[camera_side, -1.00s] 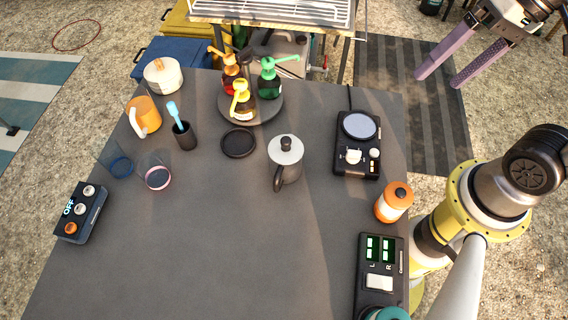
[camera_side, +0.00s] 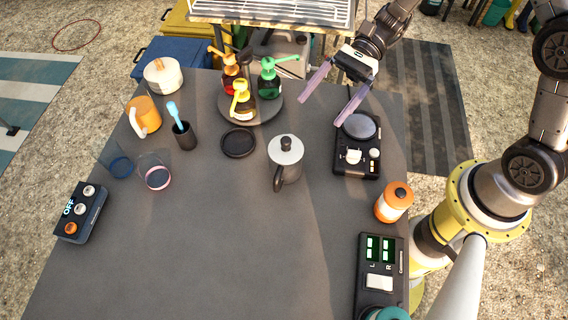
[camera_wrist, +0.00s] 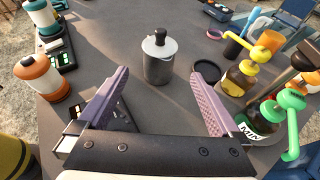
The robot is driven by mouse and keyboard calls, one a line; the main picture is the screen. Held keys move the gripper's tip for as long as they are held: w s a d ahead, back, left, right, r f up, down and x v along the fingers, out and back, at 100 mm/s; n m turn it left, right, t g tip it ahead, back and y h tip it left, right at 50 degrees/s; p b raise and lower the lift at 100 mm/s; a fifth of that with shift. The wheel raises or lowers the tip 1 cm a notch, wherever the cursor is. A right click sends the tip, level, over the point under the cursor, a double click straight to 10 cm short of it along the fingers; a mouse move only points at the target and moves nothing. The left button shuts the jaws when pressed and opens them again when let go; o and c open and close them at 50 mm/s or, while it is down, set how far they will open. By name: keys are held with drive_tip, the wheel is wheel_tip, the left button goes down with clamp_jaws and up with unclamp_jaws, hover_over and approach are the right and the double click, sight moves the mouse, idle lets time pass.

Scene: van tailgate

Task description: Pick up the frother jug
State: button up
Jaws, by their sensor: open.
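The frother jug (camera_side: 287,165) is a grey metal jug with a lid, a black knob and a dark handle. It stands upright near the middle of the table, its handle toward the front left in the side view. In the wrist view the jug (camera_wrist: 159,66) stands ahead, centred between my fingers. My gripper (camera_side: 321,110) is open and empty, with two purple ribbed fingers. It hangs over the back right of the table, behind the jug and apart from it.
A black device with a round plate (camera_side: 360,126) lies right of the jug. A carousel (camera_side: 278,108) with several pump bottles stands behind left. A black coaster (camera_side: 238,142) lies left. An orange-lidded jar (camera_side: 393,203) stands front right. The table (camera_side: 210,255) in front is clear.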

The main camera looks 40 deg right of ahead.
sight(276, 166)
drive_tip(key=x, duration=1.3)
drive_tip(key=shift+s+a+f, duration=0.15)
drive_tip(key=shift+a+f, duration=0.05)
drive_tip(key=shift+f, duration=0.15)
clamp_jaws()
drive_tip(key=shift+r, duration=0.1)
